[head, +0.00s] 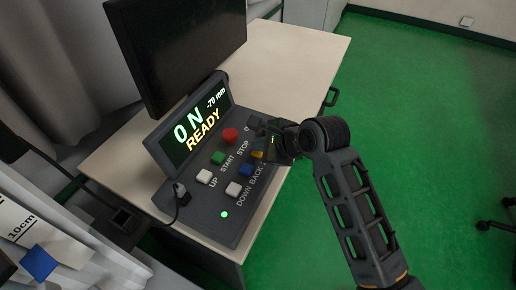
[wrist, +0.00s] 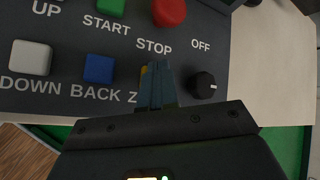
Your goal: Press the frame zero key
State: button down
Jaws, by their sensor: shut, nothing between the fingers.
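The control panel (head: 222,215) stands on a table. Its yellow key (head: 257,154) sits right of the blue BACK key (head: 246,170). In the wrist view only a sliver of the yellow key (wrist: 144,71) shows, beside a label starting with Z; the rest is hidden behind my fingers. My gripper (wrist: 158,72) is shut and empty, its fingertips over or just beside the yellow key. I cannot tell whether they touch it. The display (head: 195,122) reads 0 N, -70 mm, READY.
The red STOP button (wrist: 168,12), green START key (wrist: 110,5) and a black knob (wrist: 204,85) marked OFF lie close to my fingers. White DOWN key (wrist: 31,58) is farther left. A monitor (head: 178,45) stands behind the panel. The table's right side (head: 290,60) is clear.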

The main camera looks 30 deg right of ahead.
aim_at(260, 154)
jog(key=shift+r, duration=0.1)
dwell(0.3)
jog(key=shift+r+p, duration=0.8)
jog(key=shift+p, duration=0.45)
notch_tip(260, 154, up, 5)
jog(key=p, duration=0.5)
jog(key=shift+p, duration=0.3)
